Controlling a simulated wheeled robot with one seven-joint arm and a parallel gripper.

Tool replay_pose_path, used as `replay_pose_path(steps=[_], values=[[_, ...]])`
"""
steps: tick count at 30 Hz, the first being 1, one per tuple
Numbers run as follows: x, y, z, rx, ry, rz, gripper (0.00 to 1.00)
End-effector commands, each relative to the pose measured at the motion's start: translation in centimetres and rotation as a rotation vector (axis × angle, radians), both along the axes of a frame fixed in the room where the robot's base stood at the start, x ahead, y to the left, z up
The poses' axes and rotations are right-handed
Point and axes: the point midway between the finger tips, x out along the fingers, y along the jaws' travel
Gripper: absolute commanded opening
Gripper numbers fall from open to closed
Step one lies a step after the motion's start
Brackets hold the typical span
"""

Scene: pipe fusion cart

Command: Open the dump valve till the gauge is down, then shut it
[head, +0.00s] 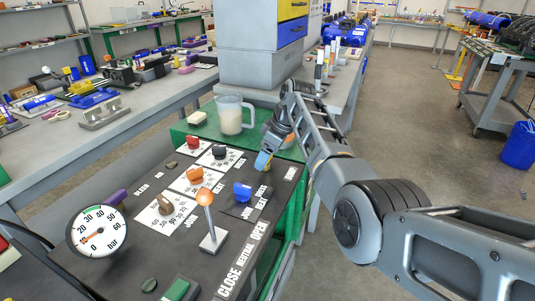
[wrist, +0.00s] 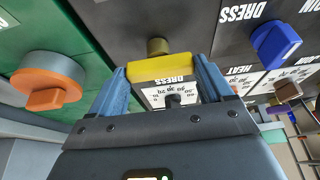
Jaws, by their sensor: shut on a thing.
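My gripper (wrist: 163,80) has its blue fingers closed on the two ends of a yellow valve handle (wrist: 162,66), seen in the wrist view. The handle lies across the picture, with a round brass-coloured stem (wrist: 158,46) behind it. In the head view my gripper (head: 263,161) is at the panel's far right corner and hides most of the handle. The round white pressure gauge (head: 97,231), marked in bar, stands at the panel's left side. Its orange needle points to the lower left, near the low end of the scale; I cannot read the exact value.
An orange-topped lever (head: 207,215) stands beside CLOSE, NEUTRAL and OPEN lettering. A blue knob (head: 242,190) is close to my gripper. An orange knob (wrist: 47,85) sits on the green surface. A clear jug (head: 230,114) stands behind the panel. Several other knobs crowd the panel.

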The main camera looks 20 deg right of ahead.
Motion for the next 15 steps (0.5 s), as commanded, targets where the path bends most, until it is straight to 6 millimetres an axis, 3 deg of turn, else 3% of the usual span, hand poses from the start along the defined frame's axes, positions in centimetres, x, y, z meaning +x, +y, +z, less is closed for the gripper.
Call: replay_pose_path(steps=[6,15], values=[[-0.03,0.04,-0.02,0.0,0.001,0.0,0.49],[-0.07,0.07,0.13,0.0,0.002,-0.037,0.49]])
